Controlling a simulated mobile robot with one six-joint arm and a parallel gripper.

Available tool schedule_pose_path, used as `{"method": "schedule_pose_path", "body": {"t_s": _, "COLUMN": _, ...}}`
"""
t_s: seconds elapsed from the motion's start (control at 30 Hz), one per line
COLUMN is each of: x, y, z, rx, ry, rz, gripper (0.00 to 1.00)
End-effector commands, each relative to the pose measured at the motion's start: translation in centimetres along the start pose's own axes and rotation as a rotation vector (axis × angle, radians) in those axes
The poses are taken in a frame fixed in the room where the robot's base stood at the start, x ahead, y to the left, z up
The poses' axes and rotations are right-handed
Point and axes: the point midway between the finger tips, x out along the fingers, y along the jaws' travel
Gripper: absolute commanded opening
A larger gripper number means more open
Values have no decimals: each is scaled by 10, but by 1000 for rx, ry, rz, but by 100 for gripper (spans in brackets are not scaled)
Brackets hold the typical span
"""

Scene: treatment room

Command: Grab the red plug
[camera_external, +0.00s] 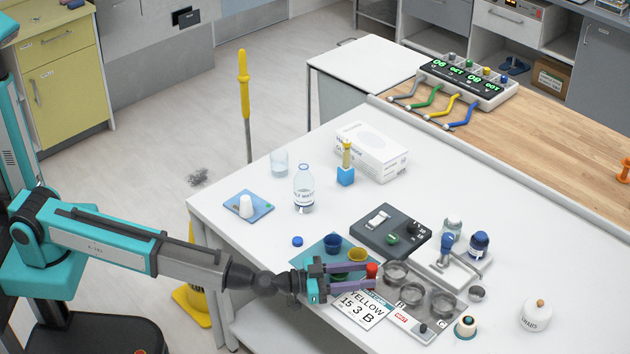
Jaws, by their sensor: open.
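The red plug (372,270) is a small upright red piece on the white table, just left of the clear round dishes. My gripper (371,277) reaches in from the left, low over the table, with its two purple fingers pointing right. The fingertips are at the red plug, which appears to lie between them or right at their ends. The jaws are open. The near finger hides the plug's lower part, so I cannot tell whether either finger touches it.
A teal mat with a blue cup (332,243) and a yellow cup (357,255) lies behind the fingers. A card (360,309) reading "YELLOW 15 3 B" lies in front. Clear dishes (411,295) stand right. A dark device (390,231) is behind. The table's left front is clear.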

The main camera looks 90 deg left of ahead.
Motion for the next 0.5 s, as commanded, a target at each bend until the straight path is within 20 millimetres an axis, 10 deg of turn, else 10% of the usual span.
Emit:
{"method": "schedule_pose_path", "body": {"t_s": 0.4, "x": 0, "y": 0, "z": 2, "rx": -2, "ry": -3, "rz": 1, "gripper": 41}}
{"method": "schedule_pose_path", "body": {"t_s": 0.5, "x": 0, "y": 0, "z": 2, "rx": -2, "ry": -3, "rz": 1, "gripper": 24}}
